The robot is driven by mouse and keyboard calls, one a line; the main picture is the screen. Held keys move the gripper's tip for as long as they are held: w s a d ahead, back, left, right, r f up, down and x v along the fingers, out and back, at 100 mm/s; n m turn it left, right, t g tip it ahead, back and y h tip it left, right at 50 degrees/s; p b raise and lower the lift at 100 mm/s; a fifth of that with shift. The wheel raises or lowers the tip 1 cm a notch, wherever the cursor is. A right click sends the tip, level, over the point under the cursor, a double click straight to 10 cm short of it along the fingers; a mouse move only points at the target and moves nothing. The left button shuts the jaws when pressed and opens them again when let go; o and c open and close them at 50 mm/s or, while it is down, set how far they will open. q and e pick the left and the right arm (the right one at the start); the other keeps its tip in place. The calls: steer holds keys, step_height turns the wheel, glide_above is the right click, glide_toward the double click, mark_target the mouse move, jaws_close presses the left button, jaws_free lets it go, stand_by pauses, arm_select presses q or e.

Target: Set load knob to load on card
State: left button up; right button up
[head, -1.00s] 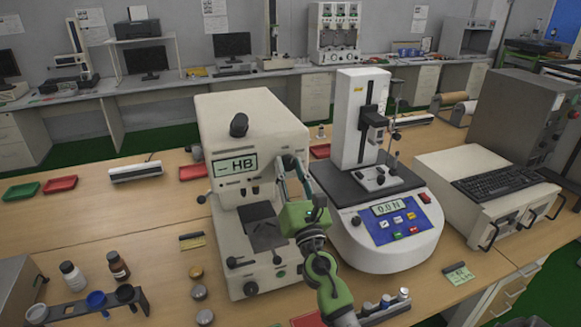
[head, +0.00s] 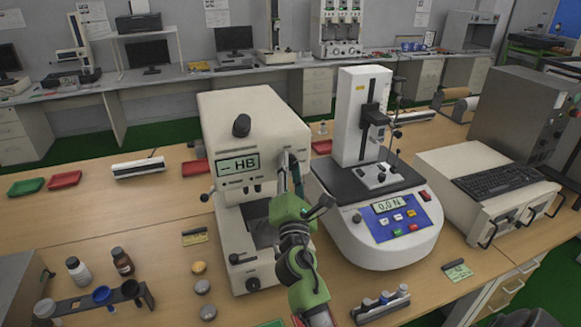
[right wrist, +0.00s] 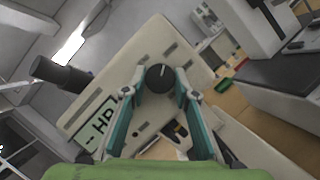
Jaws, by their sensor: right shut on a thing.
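The cream hardness tester (head: 255,115) stands mid-table in the head view, its display (head: 238,167) reading "– HB". In the right wrist view its round dark load knob (right wrist: 160,78), with a pale pointer line, sits between the teal fingers of my right gripper (right wrist: 160,74), which is shut on it. In the head view my right gripper (head: 291,170) is at the tester's right side and the knob is hidden. A small card (head: 195,237) stands left of the tester and another card (head: 458,270) is at front right; their writing is too small to read.
A white force tester (head: 375,215) stands close right of my right arm. Metal discs (head: 203,286) and bottles (head: 122,262) are left of the tester's base. A rack of small cylinders (head: 382,303) lies at the front edge.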

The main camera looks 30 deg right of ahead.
stand_by(0.4)
steer(key=o, duration=1.1)
steer(key=v, duration=1.2)
steer(key=shift+s, duration=0.1)
